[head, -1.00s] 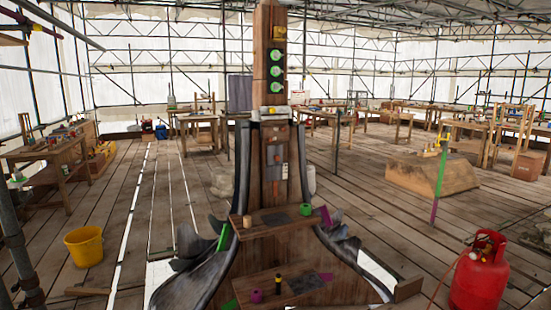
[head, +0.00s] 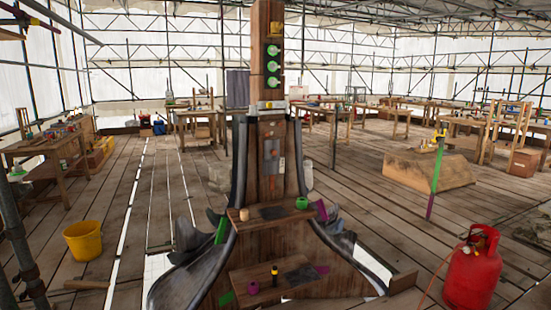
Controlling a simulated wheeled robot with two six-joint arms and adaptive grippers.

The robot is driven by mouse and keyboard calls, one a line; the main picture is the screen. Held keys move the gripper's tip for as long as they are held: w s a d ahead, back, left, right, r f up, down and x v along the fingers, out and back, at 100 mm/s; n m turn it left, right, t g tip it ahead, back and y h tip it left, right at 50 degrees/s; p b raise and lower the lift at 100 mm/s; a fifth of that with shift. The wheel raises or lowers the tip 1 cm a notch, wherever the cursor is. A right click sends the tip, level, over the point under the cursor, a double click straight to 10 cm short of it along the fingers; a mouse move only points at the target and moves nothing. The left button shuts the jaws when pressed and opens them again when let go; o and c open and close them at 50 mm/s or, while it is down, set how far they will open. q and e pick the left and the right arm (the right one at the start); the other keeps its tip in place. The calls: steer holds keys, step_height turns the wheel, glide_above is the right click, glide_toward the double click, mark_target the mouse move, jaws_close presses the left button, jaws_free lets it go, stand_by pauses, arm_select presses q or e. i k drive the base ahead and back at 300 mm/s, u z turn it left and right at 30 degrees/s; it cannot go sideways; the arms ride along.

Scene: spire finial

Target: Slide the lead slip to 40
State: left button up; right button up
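A tall timber spire post (head: 268,100) stands in the middle of the head view with dark, curved lead-like flanks. A grey plate (head: 271,149) is fixed on its front at mid height, with a small pale tag (head: 281,163) beside its lower right. I cannot make out which part is the lead slip, and no scale or number 40 is readable at this size. Three green round lights or dials (head: 273,66) sit in a dark strip higher up. Neither of my grippers is in view.
An upper shelf (head: 240,222) carries a tan cup and a green cup (head: 302,203). A lower shelf (head: 262,294) holds a purple ring and a black-and-yellow piece. A yellow bucket (head: 84,241) stands left, a red gas bottle (head: 474,268) right. Floorboards between are mostly clear.

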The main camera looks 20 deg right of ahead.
mark_target(271, 147)
steer(key=u, duration=0.4)
steer(key=k, duration=0.2)
steer(key=z, duration=1.4)
steer(key=i, duration=2.3)
steer(key=u, duration=0.8)
